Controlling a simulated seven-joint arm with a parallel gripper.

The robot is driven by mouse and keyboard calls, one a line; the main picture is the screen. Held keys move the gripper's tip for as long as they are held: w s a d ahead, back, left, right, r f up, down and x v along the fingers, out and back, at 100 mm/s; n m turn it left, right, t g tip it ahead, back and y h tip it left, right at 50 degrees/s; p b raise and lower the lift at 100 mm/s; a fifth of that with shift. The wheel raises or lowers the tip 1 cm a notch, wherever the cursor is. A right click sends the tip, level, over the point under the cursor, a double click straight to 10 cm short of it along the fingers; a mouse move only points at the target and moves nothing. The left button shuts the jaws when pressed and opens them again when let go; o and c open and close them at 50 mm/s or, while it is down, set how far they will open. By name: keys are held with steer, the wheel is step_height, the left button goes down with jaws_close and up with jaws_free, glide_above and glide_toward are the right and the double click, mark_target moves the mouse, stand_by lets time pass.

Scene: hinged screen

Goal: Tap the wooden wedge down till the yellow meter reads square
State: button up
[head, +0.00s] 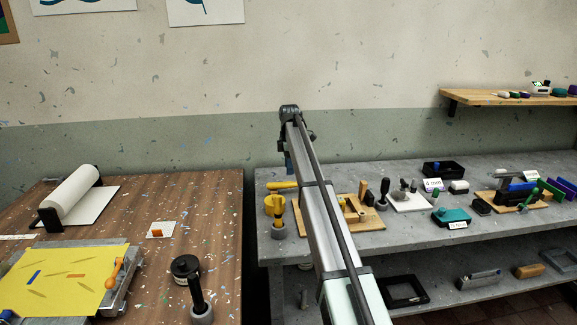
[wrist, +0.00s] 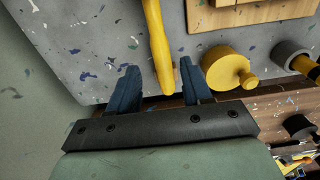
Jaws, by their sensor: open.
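My gripper (wrist: 160,68) is open and empty in the wrist view, its two dark blue fingers on either side of a yellow handle (wrist: 157,40). The handle's end lies between the fingers, not gripped; its far end is out of that view. The handle also shows in the head view (head: 283,185), lying on the grey bench. A round yellow knobbed piece (wrist: 228,68), possibly the meter, sits right of the fingers; no reading shows. A wooden board (head: 372,223) bears wooden pieces, partly hidden by my arm. I cannot tell which is the wedge.
A yellow-handled tool stands in a grey holder (wrist: 291,55) near the bench's edge. Right of the board are a white plate (head: 410,203), a teal block (head: 452,215) and a black tray (head: 445,169). A brown table (head: 215,235) stands left, across a gap.

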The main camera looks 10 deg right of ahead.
steer(key=shift+a+f, duration=0.15)
steer(key=shift+a, duration=0.2)
step_height(320, 180, down, 7)
steer(key=shift+d+f, duration=0.1)
steer(key=shift+f, duration=0.05)
jaws_close()
stand_by(0.4)
steer(key=shift+r, duration=0.25)
steer(key=shift+r, duration=3.45)
